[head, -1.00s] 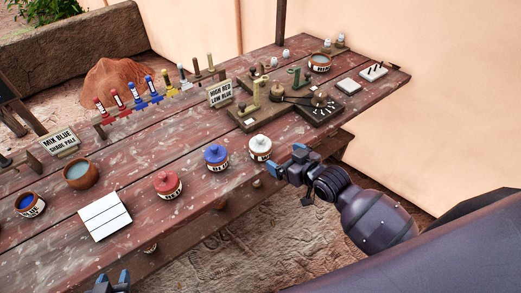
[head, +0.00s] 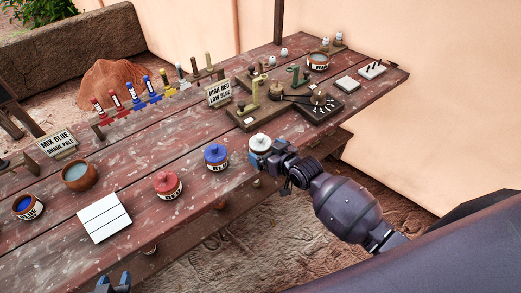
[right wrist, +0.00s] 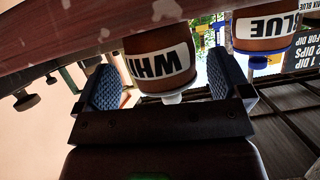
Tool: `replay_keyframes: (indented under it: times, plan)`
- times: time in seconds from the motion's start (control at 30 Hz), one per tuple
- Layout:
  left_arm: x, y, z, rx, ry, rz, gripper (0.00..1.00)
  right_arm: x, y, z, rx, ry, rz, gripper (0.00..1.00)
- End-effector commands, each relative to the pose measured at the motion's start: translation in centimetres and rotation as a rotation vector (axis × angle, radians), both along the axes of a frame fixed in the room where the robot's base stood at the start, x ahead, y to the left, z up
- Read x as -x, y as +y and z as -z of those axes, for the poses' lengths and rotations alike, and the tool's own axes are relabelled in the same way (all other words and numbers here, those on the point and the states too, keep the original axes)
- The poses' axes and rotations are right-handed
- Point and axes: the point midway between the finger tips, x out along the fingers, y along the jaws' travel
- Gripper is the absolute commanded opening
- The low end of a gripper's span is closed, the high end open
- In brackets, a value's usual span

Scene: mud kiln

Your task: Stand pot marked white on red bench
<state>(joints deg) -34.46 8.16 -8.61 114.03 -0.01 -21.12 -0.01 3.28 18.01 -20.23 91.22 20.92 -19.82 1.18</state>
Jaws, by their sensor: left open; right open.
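The pot marked white (head: 260,142), brown with a white lid, stands upright near the front edge of the red wooden bench (head: 128,180). In the right wrist view, which is upside down, the pot (right wrist: 160,52) shows part of its label, "WHI". My right gripper (head: 266,156) is open at the pot's front. In the wrist view its two blue-padded fingers (right wrist: 168,88) lie on either side of the pot, with gaps visible. My left gripper (head: 114,282) is open and empty at the bottom of the head view, below the bench's front edge.
A blue-lidded pot (head: 215,156) stands close left of the white one, then a red-lidded pot (head: 167,185). A white striped board (head: 104,217) lies further left. A wooden stand with a dial (head: 322,106) is behind to the right.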

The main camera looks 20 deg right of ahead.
Motion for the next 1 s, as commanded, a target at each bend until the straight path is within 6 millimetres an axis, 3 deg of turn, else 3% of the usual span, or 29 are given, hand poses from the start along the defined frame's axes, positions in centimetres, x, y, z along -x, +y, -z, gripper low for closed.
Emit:
replay_keyframes:
  times: [0.2, 0.5, 0.9, 1.0]
  plan:
    - [0.1, 0.0, 0.4, 0.000, 0.003, 0.000, 0.43, -1.9, 0.9, 1.0, 0.000, 0.001, 0.000, 0.95]
    - [0.1, 0.0, 0.4, 0.001, 0.003, -0.001, 0.43, -2.2, 0.9, 1.1, 0.000, 0.001, 0.000, 0.95]
    - [0.1, 0.0, 0.4, 0.001, 0.003, -0.001, 0.43, -2.2, 0.9, 1.0, 0.000, -0.001, 0.000, 0.34]
    - [0.1, 0.0, 0.4, 0.001, 0.003, -0.001, 0.43, -2.2, 0.9, 1.0, 0.000, -0.001, 0.000, 0.34]
